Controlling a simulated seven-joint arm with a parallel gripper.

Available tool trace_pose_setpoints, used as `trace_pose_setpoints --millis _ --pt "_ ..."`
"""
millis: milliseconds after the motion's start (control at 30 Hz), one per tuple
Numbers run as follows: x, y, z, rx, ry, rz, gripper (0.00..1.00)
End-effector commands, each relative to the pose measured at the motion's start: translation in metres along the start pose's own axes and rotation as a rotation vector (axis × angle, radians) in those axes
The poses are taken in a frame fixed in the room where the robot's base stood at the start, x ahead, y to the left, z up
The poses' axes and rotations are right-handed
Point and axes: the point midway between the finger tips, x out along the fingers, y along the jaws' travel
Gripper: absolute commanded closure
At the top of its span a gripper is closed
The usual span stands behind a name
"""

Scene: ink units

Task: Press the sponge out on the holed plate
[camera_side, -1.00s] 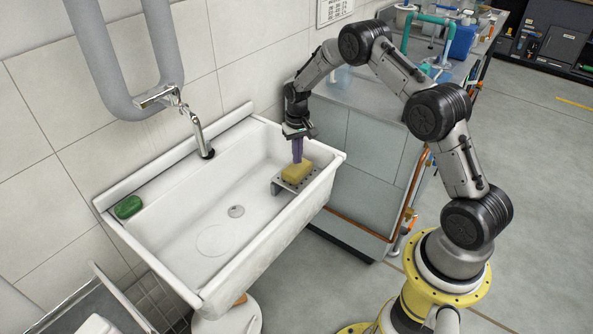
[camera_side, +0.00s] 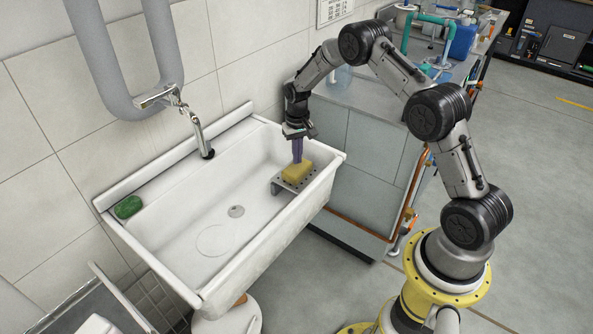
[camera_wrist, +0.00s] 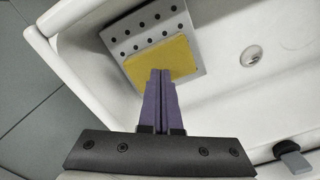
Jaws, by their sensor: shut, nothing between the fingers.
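The yellow sponge (camera_side: 297,171) lies flat on the grey holed plate (camera_side: 278,186), inside the right end of the white sink. In the wrist view the sponge (camera_wrist: 163,58) covers part of the holed plate (camera_wrist: 143,22), and a band of holes stays bare beyond it. My gripper (camera_side: 297,160) points down over the sponge. Its purple fingers (camera_wrist: 160,74) are shut together with nothing between them, and their tips overlap the sponge's near edge in the wrist view. I cannot tell whether the tips touch the sponge or hover just above it.
The white sink (camera_side: 185,215) has raised walls, and its middle is free. A metal tap (camera_side: 196,130) hangs over its back side. A green soap-like block (camera_side: 128,207) lies at the left corner. A grey cabinet (camera_side: 360,170) stands close on the right.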

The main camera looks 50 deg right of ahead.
Motion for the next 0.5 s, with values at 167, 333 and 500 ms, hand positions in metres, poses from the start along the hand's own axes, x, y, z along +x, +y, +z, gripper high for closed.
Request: trace_pose_setpoints --millis 167,333,500 --pt "0.0006 0.0000 0.0000 0.000 0.000 0.000 1.00" --pt "0.0040 0.0000 0.0000 0.000 -0.001 0.000 1.00" --pt "0.0089 0.0000 0.0000 0.000 0.000 0.000 1.00"
